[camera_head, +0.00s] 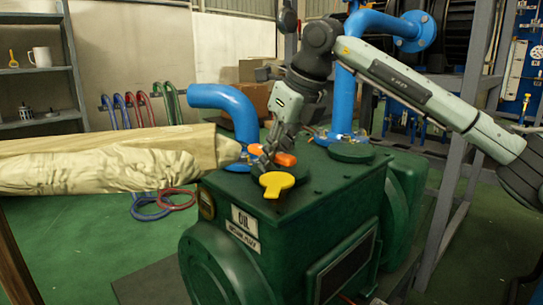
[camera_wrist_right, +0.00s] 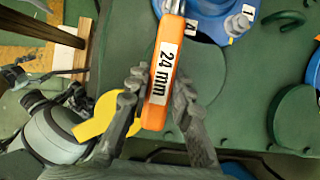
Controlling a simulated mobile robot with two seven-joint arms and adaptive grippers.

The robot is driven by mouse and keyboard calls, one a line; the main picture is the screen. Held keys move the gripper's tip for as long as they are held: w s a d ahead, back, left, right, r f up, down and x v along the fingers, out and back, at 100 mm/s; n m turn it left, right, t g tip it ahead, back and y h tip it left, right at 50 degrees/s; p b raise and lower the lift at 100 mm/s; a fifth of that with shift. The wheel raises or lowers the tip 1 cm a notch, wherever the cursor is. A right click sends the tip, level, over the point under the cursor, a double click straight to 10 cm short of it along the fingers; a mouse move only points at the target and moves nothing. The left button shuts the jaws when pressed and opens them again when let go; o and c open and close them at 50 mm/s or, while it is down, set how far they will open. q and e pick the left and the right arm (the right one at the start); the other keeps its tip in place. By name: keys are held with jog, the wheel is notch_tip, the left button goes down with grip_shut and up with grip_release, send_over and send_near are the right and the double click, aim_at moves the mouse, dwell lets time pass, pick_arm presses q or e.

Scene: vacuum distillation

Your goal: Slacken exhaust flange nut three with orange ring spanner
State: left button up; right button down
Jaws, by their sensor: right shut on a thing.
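The orange ring spanner (camera_head: 286,159), marked "24 mm" in the right wrist view (camera_wrist_right: 161,78), is held between the two fingers of my right gripper (camera_wrist_right: 157,100). That gripper (camera_head: 274,151) is low over the green pump's top in the head view. The spanner's far end points to the blue flange (camera_wrist_right: 212,22), and its ring end is only partly in view at the top edge. A bolt with a nut (camera_wrist_right: 237,24) stands on the flange beside a tag "1". I cannot make out nut three or whether the ring sits on it.
A yellow cap or handle (camera_head: 276,184) stands near the front of the green pump (camera_head: 330,195). A blue elbow pipe (camera_head: 222,96) rises behind the flange. A beige wrapped pipe-like form (camera_head: 100,160) reaches in from the left, close to the flange. Cartons (camera_head: 254,98) stand behind.

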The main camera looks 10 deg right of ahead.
jog(key=shift+w+d+r+n+p, duration=0.15)
jog(key=shift+w+d+n+p, duration=0.35)
jog(key=shift+d+p, duration=0.15)
jog(key=shift+w+d+n+y+p, duration=0.3)
jog(key=shift+w+d, duration=0.05)
jog(key=shift+d, duration=0.1)
jog(key=shift+s+a, duration=0.15)
jog(key=shift+s+a, duration=0.1)
jog(key=shift+a, duration=0.05)
dwell(0.4)
